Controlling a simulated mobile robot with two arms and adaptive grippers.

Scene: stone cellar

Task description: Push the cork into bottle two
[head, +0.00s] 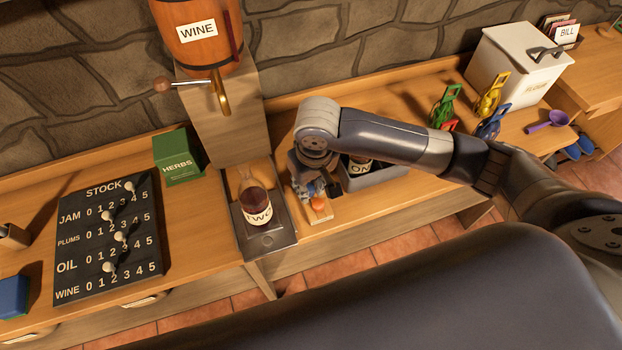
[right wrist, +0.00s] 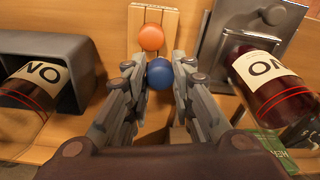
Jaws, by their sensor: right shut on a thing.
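Bottle two (head: 254,202) stands upright on a dark metal plate (head: 270,243), with dark red wine inside and an open-looking neck. It also shows at the right of the right wrist view (right wrist: 268,82). My right gripper (head: 314,192) is just right of the bottle, above a small wooden block (head: 322,218). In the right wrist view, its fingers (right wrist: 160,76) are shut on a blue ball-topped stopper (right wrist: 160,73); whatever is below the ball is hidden. An orange ball-topped stopper (right wrist: 151,37) sits on the wooden block beyond it. My left gripper is out of view.
A grey crate (head: 392,177) holding another labelled bottle (head: 360,166) stands right of the block, partly behind my arm. A wine barrel tap (head: 222,98) hangs above and behind bottle two. A green herbs box (head: 177,157) and stock board (head: 108,240) are at left.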

